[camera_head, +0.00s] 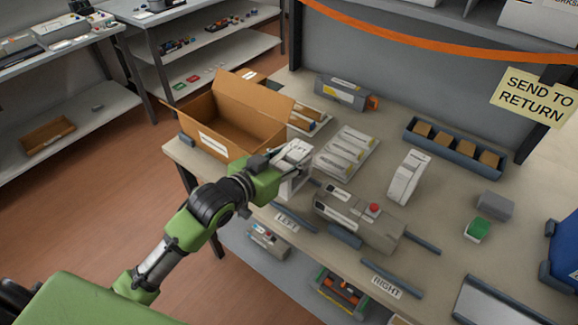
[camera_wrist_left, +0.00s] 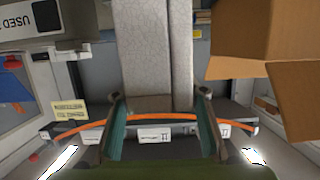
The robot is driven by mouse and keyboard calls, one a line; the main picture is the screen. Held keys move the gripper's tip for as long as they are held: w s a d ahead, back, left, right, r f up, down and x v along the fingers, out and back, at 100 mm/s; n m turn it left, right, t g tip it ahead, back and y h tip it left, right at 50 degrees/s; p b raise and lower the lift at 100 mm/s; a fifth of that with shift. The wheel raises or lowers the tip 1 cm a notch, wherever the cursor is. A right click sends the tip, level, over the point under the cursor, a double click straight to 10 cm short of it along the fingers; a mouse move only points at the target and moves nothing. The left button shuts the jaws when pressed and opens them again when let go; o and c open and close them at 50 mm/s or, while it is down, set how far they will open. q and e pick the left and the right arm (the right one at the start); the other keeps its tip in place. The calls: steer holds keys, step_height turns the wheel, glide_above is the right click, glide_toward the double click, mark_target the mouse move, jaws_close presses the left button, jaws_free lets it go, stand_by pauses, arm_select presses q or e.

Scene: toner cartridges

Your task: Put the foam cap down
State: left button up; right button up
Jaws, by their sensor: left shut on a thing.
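In the left wrist view the pale, speckled foam cap (camera_wrist_left: 154,50) stands between the two fingers (camera_wrist_left: 160,105). A second white foam piece (camera_head: 407,178) stands on the table further right. My right gripper is not in view.
An open cardboard box (camera_head: 232,130) stands at the table's left corner. A white tray (camera_head: 347,152), a grey machine with a red button (camera_head: 358,217), and a tray of brown blocks (camera_head: 452,148) are on the table. Grey strips labelled LEFT (camera_head: 286,222) and RIGHT (camera_head: 386,284) lie along the front.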

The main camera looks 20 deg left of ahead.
arm_select(q)
steer(key=shift+w+a+f, duration=0.35)
steer(key=shift+a+f, duration=0.05)
steer(key=shift+f, duration=0.2)
steer(key=shift+w+a+f+p, duration=0.15)
steer(key=shift+f+p, duration=0.15)
steer(key=shift+f, duration=1.45)
steer(key=o, duration=0.9)
steer(key=b+v, duration=0.1)
steer(key=v, duration=1.1)
